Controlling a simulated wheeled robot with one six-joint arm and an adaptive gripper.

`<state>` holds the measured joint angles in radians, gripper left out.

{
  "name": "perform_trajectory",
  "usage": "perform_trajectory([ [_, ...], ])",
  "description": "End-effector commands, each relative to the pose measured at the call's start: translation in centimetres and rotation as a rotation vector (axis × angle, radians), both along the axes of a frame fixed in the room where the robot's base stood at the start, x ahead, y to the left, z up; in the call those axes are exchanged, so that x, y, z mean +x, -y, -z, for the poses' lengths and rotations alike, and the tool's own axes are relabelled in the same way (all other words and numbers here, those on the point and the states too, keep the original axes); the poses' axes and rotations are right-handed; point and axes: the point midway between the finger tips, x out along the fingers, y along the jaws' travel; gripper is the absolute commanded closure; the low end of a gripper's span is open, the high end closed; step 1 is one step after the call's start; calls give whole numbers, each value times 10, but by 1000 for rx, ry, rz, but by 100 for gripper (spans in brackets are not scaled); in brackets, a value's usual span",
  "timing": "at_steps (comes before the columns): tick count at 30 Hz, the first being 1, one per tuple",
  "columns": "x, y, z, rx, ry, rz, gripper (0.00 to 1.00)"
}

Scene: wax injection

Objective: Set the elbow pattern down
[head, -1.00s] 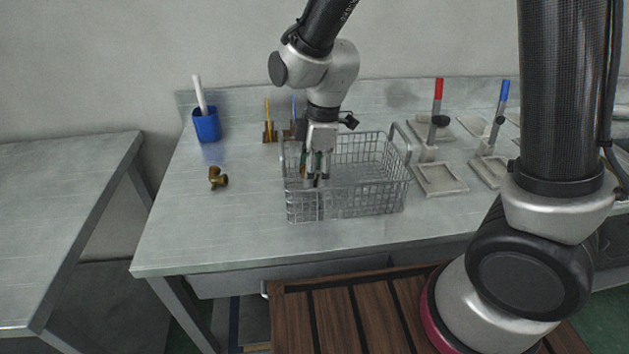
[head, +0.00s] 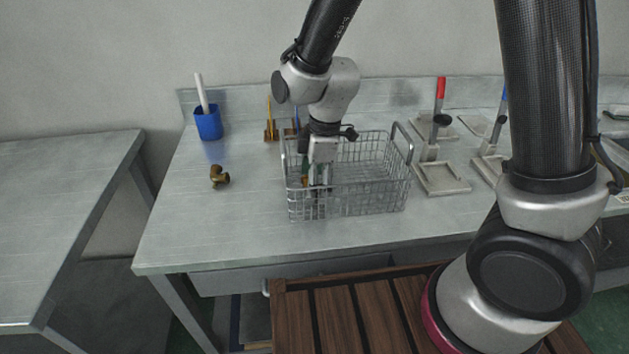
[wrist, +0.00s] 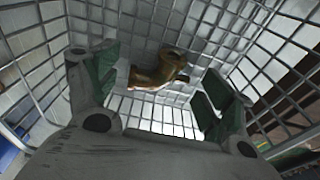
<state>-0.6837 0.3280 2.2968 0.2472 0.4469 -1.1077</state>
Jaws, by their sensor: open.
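My gripper (head: 319,192) is down inside the left part of the wire basket (head: 365,208), with its fingers pointing down. In the wrist view my gripper (wrist: 158,82) has its two green-padded fingers spread wide apart. A brown, bronze-looking elbow pattern (wrist: 160,70) lies in the basket beyond the fingertips, in the gap between them, and neither finger visibly touches it. In the head view the basket wires and my fingers largely hide this piece. Another brass-coloured elbow-like piece (head: 219,177) lies on the table left of the basket.
A blue cup (head: 208,124) with a white stick stands at the back left. The basket walls surround my fingers closely. The table front left is clear.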

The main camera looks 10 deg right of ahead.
Motion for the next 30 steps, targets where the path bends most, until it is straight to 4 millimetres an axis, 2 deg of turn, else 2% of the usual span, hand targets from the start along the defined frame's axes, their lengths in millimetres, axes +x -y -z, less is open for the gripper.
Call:
perform_trajectory([
  [5,1,1,-13,3,3,1,19],
  [18,1,13,-104,3,4,2,19],
  [23,1,16,-119,0,1,0,19],
  [30,1,20,-125,1,3,16,19],
])
